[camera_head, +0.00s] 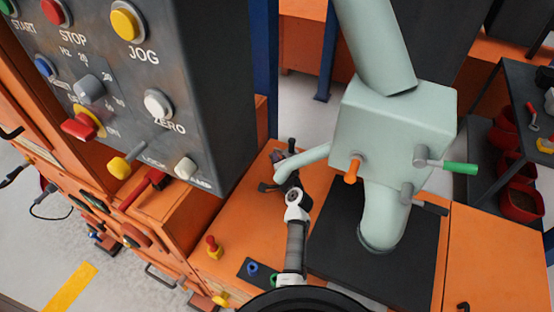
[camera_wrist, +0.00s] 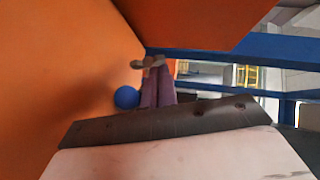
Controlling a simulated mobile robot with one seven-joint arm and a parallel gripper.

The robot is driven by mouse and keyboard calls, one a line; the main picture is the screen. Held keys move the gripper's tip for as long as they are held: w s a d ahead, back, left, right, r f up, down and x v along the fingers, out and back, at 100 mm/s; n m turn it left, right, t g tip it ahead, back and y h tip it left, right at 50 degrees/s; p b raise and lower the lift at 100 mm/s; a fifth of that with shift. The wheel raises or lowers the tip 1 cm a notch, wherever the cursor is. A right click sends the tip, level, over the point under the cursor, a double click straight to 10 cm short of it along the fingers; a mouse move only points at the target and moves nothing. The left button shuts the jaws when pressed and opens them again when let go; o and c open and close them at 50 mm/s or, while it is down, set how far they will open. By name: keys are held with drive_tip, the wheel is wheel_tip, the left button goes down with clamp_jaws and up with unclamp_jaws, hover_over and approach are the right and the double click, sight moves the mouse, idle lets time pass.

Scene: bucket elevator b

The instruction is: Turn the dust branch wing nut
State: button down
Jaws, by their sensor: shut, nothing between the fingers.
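A pale green branch pipe (camera_head: 308,159) runs left from the pale green housing (camera_head: 395,125) in the head view. My gripper (camera_head: 283,172) is at the left end of this branch, and small dark parts crowd together there. In the wrist view my gripper's purple fingers (camera_wrist: 156,72) are closed together with nothing between them. A small brownish wing-shaped piece (camera_wrist: 148,62) shows at the fingertips; it may be the wing nut. I cannot tell whether the fingers touch it. The nut is not clear in the head view.
A grey control panel (camera_head: 130,80) with buttons stands at the left. An orange lever (camera_head: 353,168) and a green-handled valve (camera_head: 458,168) stick out of the housing. A red-topped knob (camera_head: 213,247) stands on the orange deck. A blue ball (camera_wrist: 126,97) lies beside my fingers in the wrist view.

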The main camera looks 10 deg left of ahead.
drive_tip(key=shift+r+p, duration=0.15)
drive_tip(key=shift+p, duration=0.35)
drive_tip(key=shift+a+r+n+h+p, duration=0.15)
drive_tip(key=shift+n+h+p, duration=0.25)
drive_tip(key=shift+p, duration=0.35)
drive_tip(key=shift+w+a+r+p, duration=0.2)
drive_tip(key=shift+a+p, duration=0.1)
drive_tip(key=shift+a, duration=0.15)
drive_tip(key=shift+a+r, duration=0.1)
drive_tip(key=shift+a, duration=0.2)
idle(0.4)
